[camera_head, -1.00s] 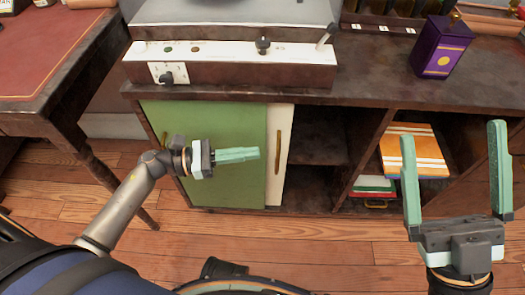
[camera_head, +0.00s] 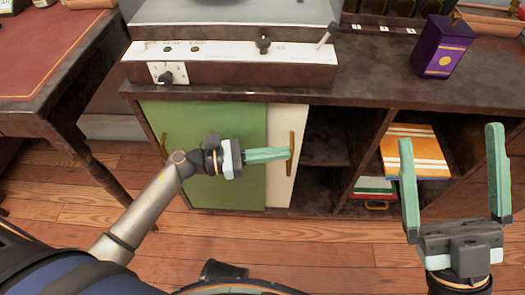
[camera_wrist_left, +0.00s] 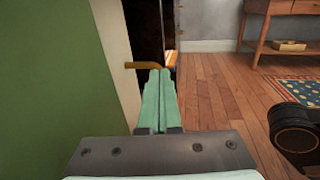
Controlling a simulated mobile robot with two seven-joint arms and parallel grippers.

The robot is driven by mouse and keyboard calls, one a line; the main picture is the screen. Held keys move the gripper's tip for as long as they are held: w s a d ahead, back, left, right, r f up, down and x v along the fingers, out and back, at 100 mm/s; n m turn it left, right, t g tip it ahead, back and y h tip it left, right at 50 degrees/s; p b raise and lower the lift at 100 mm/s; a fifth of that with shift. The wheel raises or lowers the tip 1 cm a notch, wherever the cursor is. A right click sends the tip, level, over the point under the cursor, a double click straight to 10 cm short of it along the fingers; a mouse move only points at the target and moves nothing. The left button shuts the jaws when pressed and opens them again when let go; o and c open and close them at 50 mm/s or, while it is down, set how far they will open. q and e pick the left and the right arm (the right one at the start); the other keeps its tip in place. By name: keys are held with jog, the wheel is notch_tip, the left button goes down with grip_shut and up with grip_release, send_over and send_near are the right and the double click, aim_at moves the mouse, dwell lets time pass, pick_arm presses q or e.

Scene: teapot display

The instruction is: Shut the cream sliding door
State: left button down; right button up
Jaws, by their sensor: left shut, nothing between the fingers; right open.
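The cream sliding door (camera_head: 281,185) shows as an upright strip just right of the green door (camera_head: 225,190), which overlaps it. Its brass handle (camera_head: 291,150) is near its right edge. Right of the door the cabinet is open and dark. My left gripper (camera_head: 287,154) is shut and empty, its fingertips at the left side of the handle; I cannot tell whether they touch. In the left wrist view the fingertips (camera_wrist_left: 158,73) are beside the handle (camera_wrist_left: 143,65), with the cream door (camera_wrist_left: 112,45) to the left. My right gripper (camera_head: 452,165) is open and empty, in front of the right shelves.
Orange-striped books (camera_head: 415,150) lie in the shelf on the right. A purple tin (camera_head: 443,48) and a white control panel (camera_head: 215,62) are on the cabinet top. A red-topped desk (camera_head: 45,60) stands at the left. Wooden floor (camera_head: 260,235) lies in front.

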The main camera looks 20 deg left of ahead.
pick_arm(q)
jog(key=s+d+b+x, duration=0.1)
jog(key=s+x, duration=0.1)
jog(key=x, duration=1.3)
jog(key=shift+s+d, duration=0.2)
jog(key=shift+d, duration=0.4)
jog(key=shift+r, duration=0.15)
